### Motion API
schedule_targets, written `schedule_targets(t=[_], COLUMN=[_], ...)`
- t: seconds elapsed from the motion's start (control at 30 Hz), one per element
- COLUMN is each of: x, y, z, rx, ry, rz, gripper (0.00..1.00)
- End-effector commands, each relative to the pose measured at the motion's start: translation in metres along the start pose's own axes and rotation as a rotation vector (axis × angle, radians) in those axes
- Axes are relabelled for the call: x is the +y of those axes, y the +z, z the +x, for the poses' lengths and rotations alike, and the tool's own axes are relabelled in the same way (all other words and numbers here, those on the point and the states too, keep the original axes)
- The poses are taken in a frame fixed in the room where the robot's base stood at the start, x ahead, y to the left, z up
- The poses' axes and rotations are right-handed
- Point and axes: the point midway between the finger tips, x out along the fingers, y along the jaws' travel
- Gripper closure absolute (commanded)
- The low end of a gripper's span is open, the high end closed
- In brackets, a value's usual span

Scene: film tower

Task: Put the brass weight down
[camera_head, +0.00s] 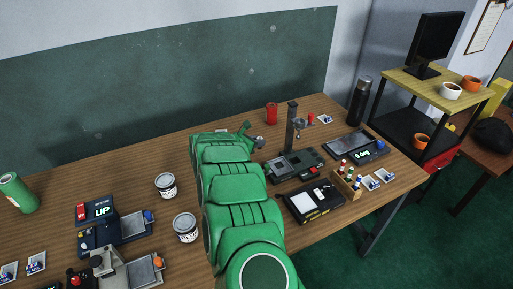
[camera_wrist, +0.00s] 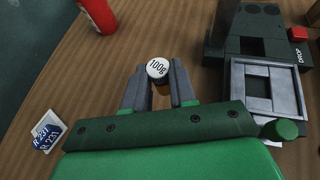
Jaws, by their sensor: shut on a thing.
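The brass weight (camera_wrist: 158,88) has a white top marked "100g". In the wrist view it sits between the two grey fingertips of my gripper (camera_wrist: 159,85), which is shut on it. Wooden table top shows beneath and around it; I cannot tell whether the weight touches the table.
A dark drop stand (camera_head: 292,130) is right of my gripper; its red button (camera_wrist: 298,34) reads DROP. A red can (camera_head: 271,113) stands behind. A scale (camera_head: 368,148), a bottle rack (camera_head: 346,184) and a black device (camera_head: 315,202) occupy the right.

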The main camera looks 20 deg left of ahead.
Motion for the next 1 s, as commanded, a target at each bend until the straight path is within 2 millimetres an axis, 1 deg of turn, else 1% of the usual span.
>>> schedule_targets(t=[0.3, 0.5, 0.6, 1.0], x=[0.006, 0.006, 0.006, 0.007], y=[-0.005, -0.028, -0.033, -0.035], z=[0.007, 0.017, 0.019, 0.021], rx=[-0.001, 0.001, 0.002, 0.001], ry=[0.002, 0.002, 0.003, 0.003], rz=[0.002, -0.002, -0.001, 0.0], gripper=[1.0, 1.0, 1.0, 1.0])
